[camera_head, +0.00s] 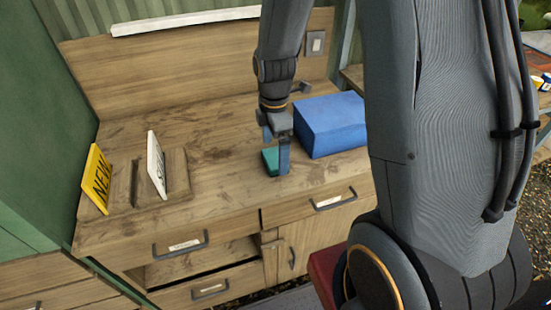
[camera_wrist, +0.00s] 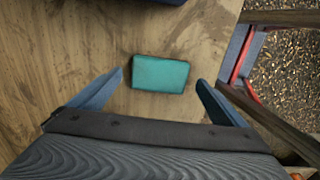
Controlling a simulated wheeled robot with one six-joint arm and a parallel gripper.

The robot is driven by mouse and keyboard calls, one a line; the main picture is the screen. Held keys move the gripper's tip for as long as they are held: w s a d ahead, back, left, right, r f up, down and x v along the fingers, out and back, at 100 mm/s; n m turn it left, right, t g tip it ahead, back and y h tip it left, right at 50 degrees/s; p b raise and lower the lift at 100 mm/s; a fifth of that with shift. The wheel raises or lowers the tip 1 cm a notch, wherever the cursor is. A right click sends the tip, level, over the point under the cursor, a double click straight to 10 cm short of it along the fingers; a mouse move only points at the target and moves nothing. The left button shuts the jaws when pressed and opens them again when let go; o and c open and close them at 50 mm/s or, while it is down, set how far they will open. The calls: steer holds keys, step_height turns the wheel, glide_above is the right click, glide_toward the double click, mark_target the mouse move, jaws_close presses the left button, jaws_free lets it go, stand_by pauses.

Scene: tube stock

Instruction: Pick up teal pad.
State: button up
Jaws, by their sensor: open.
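The teal pad (camera_head: 269,160) lies on the wooden worktop next to the blue box, partly hidden by my gripper in the head view. In the wrist view the teal pad (camera_wrist: 160,74) shows whole as a small flat block, a little beyond the fingertips and between their lines. My gripper (camera_head: 276,158) points down over the worktop at the pad, with its fingers apart. In the wrist view my gripper (camera_wrist: 160,77) is open and empty, one blue finger to each side of the pad. I cannot tell the exact height of the fingertips.
A blue box (camera_head: 330,124) stands close to the right of the pad. The worktop (camera_head: 222,190) between is clear. Drawers (camera_head: 185,243) are below.

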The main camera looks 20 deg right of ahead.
mark_target(275, 157)
steer(key=shift+f, duration=0.95)
steer(key=shift+c, duration=0.4)
steer(key=c, duration=1.1)
steer(key=shift+r, duration=0.15)
step_height(275, 157, up, 10)
steer(key=shift+f+b, duration=0.1)
steer(key=shift+b, duration=1)
